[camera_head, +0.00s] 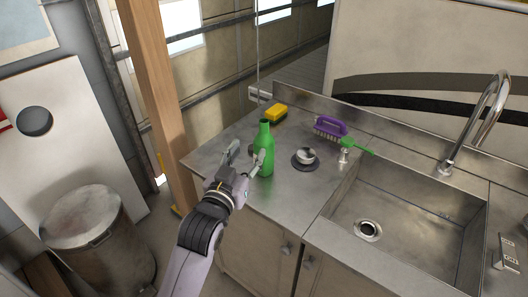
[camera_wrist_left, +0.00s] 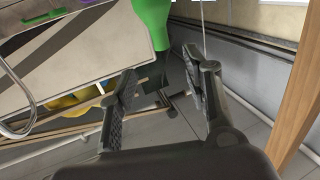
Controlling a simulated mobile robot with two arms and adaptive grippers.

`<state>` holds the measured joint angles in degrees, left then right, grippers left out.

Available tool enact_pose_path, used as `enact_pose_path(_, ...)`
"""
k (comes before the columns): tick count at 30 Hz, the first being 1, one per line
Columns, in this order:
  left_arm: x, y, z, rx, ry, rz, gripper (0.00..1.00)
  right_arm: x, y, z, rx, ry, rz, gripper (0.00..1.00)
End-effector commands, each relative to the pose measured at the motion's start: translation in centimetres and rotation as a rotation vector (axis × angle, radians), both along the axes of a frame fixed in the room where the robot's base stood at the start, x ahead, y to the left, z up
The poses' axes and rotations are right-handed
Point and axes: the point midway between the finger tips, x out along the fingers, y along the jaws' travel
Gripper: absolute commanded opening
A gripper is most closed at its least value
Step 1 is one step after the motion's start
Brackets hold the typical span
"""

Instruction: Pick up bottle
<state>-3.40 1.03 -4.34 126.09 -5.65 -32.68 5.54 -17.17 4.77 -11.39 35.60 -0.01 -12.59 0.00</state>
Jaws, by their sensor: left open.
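A green bottle (camera_head: 264,152) stands upright on the metal counter, left of the sink. In the left wrist view the green bottle (camera_wrist_left: 153,24) is cut off by the top edge and lies beyond the gap between the fingers. My left gripper (camera_head: 243,159) is open and empty, with its fingers just left of the bottle in the head view. The wrist view shows the two spread fingers (camera_wrist_left: 165,82) with no object held between them. Whether a finger touches the bottle is unclear. My right gripper is in neither view.
The sink (camera_head: 400,215) and tap (camera_head: 486,120) lie further right. A wooden post (camera_head: 160,95) rises beside the counter's left end.

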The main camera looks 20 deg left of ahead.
Motion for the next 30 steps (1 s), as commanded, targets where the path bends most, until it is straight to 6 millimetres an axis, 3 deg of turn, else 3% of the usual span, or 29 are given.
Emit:
enact_pose_path(3,2.8,-0.1,0.4,0.000,-0.001,0.000,0.45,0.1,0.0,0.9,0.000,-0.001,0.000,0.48)
enact_pose_path(9,6.5,-0.1,0.2,0.000,0.001,0.000,0.45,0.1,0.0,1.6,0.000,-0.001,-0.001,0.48)
enact_pose_path(19,9.0,-0.2,0.3,0.000,0.002,0.000,0.45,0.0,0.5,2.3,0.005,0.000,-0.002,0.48)
enact_pose_path(30,13.2,-0.2,0.3,0.000,0.002,0.000,0.45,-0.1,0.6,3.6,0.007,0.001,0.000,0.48)
